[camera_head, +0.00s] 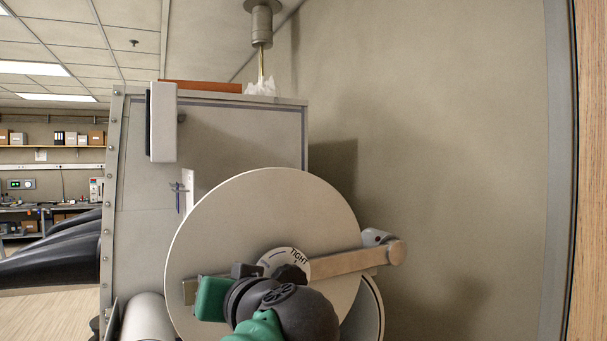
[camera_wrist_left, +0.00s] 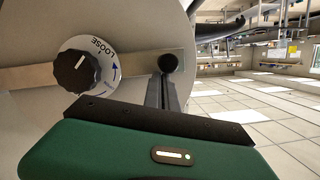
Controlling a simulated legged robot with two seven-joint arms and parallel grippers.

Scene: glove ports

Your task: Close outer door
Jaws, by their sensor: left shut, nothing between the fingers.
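The outer door is a large pale round disc (camera_head: 262,215) on the end of the grey chamber. A flat metal bar (camera_head: 340,264) crosses it to a hinge arm at right. At its centre is a black knob (camera_head: 290,275) on a dial marked TIGHT; the wrist view shows the knob (camera_wrist_left: 76,71) and LOOSE. A round rim (camera_head: 372,312) shows behind the disc's lower right, offset from it; I cannot tell the gap. My left gripper (camera_wrist_left: 170,92), green and black, is shut and empty, its fingers beside a black round grip (camera_wrist_left: 169,63) near the bar's end. Contact is unclear. My right gripper is not seen.
The grey box (camera_head: 235,135) stands behind the door, with a white block (camera_head: 163,122) on its upper left. A pale cylinder (camera_head: 148,318) lies low at left. Black gloves (camera_head: 55,255) stick out at far left. A bare wall (camera_head: 440,150) is at right, with free room before it.

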